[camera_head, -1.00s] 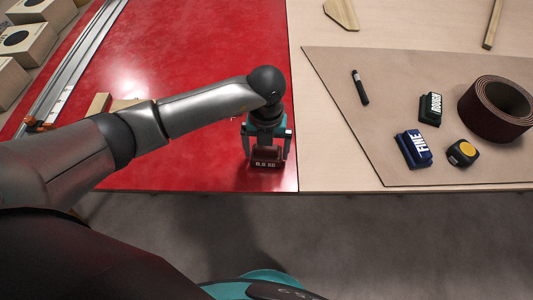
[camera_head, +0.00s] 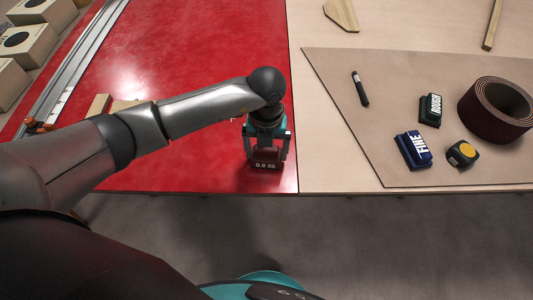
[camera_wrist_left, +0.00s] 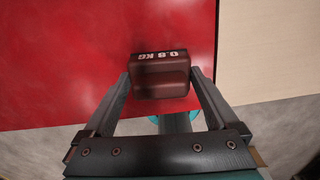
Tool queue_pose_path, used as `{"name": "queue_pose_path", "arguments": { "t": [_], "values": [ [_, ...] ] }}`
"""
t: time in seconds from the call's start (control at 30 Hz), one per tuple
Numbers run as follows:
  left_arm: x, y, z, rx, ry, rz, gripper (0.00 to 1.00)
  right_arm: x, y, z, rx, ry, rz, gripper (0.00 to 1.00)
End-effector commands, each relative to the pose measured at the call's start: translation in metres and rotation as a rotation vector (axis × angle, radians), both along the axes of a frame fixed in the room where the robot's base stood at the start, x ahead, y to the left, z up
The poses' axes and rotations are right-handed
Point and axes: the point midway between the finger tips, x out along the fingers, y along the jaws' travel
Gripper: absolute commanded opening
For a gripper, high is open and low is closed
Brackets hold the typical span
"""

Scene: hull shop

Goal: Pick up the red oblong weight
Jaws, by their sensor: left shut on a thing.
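The weight (camera_head: 266,160) is a dark red oblong block with a white "0.8 KG" label. It is at the front of the red table surface, near its right edge. My left gripper (camera_head: 267,153) points down with a finger on each side of it and is shut on it. In the left wrist view the weight (camera_wrist_left: 160,80) sits between the two fingertips (camera_wrist_left: 160,77), its label upside down. I cannot tell whether its underside touches the table. My right gripper is not in view.
The red surface (camera_head: 200,60) around the weight is clear. A metal rail (camera_head: 75,60) and wooden blocks (camera_head: 98,104) lie left. On the right, a brown mat (camera_head: 330,85) holds a marker (camera_head: 360,88), FINE block (camera_head: 413,150), ROUGH block (camera_head: 430,109), tape measure (camera_head: 462,153) and abrasive roll (camera_head: 480,112).

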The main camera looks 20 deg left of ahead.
Motion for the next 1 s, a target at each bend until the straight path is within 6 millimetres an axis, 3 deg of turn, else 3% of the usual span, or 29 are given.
{"name": "queue_pose_path", "arguments": {
  "t": [0.37,0.57,0.77,1.0],
  "values": [
    [0.002,0.000,0.004,-0.002,-0.005,0.001,0.00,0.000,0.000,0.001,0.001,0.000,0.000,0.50],
    [0.002,-0.001,0.020,-0.004,-0.007,0.001,0.00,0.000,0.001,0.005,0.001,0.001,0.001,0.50],
    [0.003,0.000,0.058,-0.004,-0.010,-0.001,0.00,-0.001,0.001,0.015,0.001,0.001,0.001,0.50],
    [0.003,0.000,0.124,-0.003,-0.011,-0.001,0.00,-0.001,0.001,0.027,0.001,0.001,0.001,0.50]
  ]
}}
